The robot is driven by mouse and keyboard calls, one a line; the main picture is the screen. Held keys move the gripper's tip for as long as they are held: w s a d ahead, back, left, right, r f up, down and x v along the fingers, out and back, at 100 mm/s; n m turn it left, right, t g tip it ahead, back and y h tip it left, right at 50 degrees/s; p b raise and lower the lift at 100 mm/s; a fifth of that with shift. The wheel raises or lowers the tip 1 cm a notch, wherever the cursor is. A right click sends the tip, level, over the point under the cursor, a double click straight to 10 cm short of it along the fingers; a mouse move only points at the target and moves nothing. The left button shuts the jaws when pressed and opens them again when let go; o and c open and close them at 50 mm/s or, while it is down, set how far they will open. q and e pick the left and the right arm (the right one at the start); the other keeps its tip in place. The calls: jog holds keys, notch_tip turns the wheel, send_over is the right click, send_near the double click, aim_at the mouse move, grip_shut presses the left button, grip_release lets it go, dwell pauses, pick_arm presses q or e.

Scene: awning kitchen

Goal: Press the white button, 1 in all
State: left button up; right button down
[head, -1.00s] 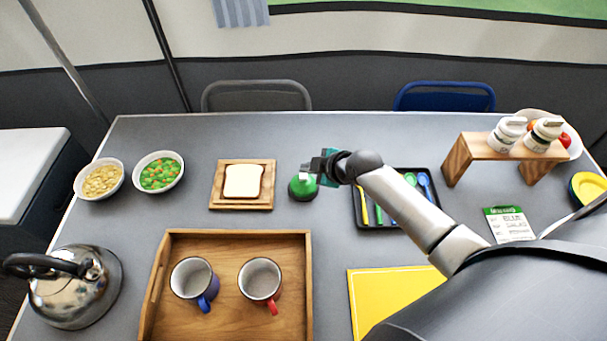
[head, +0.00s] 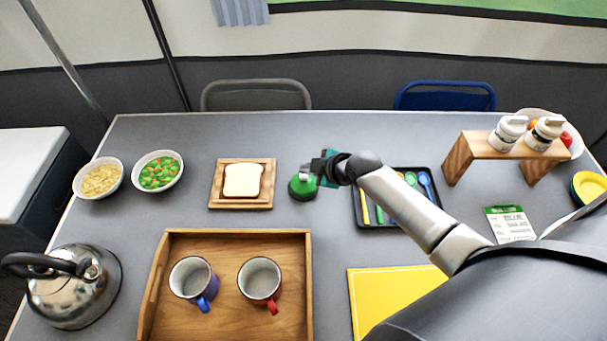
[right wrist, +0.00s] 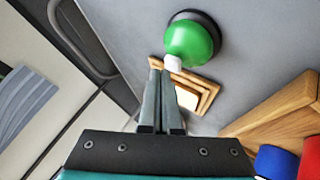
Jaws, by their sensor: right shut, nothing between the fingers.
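A green dome-shaped device (head: 302,189) stands on a dark base on the grey table, right of the bread board. It also shows in the right wrist view (right wrist: 190,42), with a small white button (right wrist: 173,63) on it. My right gripper (head: 309,169) is over the device in the head view and covers part of its top. In the right wrist view its closed, empty fingers (right wrist: 163,70) end right at the white button. I cannot tell whether they touch it or whether it is pushed in. My left gripper is not in view.
Right of the device lies a black tray (head: 375,223) of coloured utensils, partly under my arm. Left is bread on a wooden board (head: 229,203). In front is a wooden tray (head: 225,237) with two mugs. A wooden stand (head: 457,163) holds shakers at right.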

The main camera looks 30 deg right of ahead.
aim_at(307, 177)
jog(key=shift+f+b, duration=0.4)
jog(key=shift+f, duration=0.15)
dwell(0.7)
jog(key=shift+r, duration=0.1)
jog(key=shift+r+p, duration=0.85)
jog(key=shift+p, duration=0.2)
jog(key=shift+r, duration=0.1)
notch_tip(307, 177, up, 5)
jog(key=p, duration=0.5)
dwell(0.5)
